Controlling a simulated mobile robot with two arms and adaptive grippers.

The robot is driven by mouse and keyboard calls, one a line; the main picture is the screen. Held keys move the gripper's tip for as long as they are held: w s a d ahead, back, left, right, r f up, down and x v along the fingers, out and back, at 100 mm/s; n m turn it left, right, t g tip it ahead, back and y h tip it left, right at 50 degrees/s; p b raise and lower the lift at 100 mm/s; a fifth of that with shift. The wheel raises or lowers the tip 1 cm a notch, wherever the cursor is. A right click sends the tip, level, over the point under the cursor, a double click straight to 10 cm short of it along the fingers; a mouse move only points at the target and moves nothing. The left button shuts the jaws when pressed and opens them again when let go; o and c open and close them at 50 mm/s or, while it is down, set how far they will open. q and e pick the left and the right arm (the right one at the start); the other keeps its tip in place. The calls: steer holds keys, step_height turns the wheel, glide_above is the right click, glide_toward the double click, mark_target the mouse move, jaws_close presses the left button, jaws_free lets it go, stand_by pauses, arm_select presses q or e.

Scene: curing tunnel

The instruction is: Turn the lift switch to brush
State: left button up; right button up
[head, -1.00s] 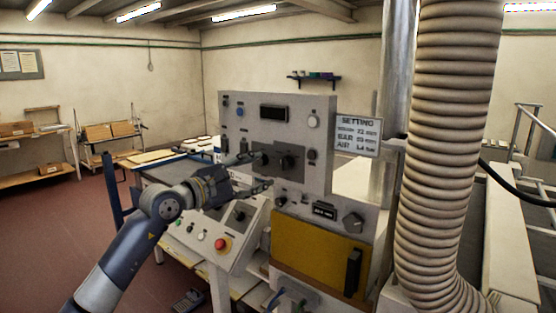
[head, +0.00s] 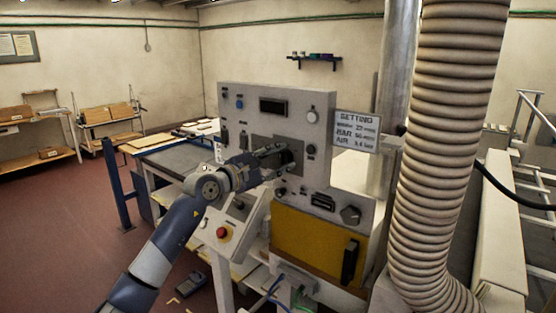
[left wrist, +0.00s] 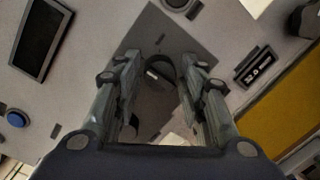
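The control panel (head: 228,105) is a grey upright box with a display, buttons and several knobs. A black rotary knob (left wrist: 160,66) sits on a darker grey plate (left wrist: 150,32) on the panel's front; I cannot read its label or position. My left gripper (head: 283,155) is at this plate and hides most of the knob in the head view. In the left wrist view the left gripper (left wrist: 160,62) has its two fingers apart, one on each side of the knob. I cannot tell whether they touch it. My right gripper is out of view.
A ribbed hose (head: 450,150) hangs right of the panel. A sign headed SETTING (head: 357,130) sticks out at the panel's right edge. Below are a yellow door (head: 310,245) and a sloped console with a red button (head: 223,232). Red floor is open at left.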

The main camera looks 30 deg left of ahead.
arm_select(q)
steer(key=c, duration=0.5)
steer(key=shift+o, duration=0.2)
steer(key=shift+n+b, duration=0.3)
steer(key=shift+n, duration=0.8)
steer(key=n, duration=0.2)
steer(key=shift+n, duration=0.4)
steer(key=n+p, duration=0.1)
steer(key=n, duration=0.1)
steer(key=shift+n+t, duration=0.4)
steer(key=shift+n+y+p, duration=0.3)
steer(key=shift+n+p, duration=0.75)
steer(key=shift+n, duration=0.65)
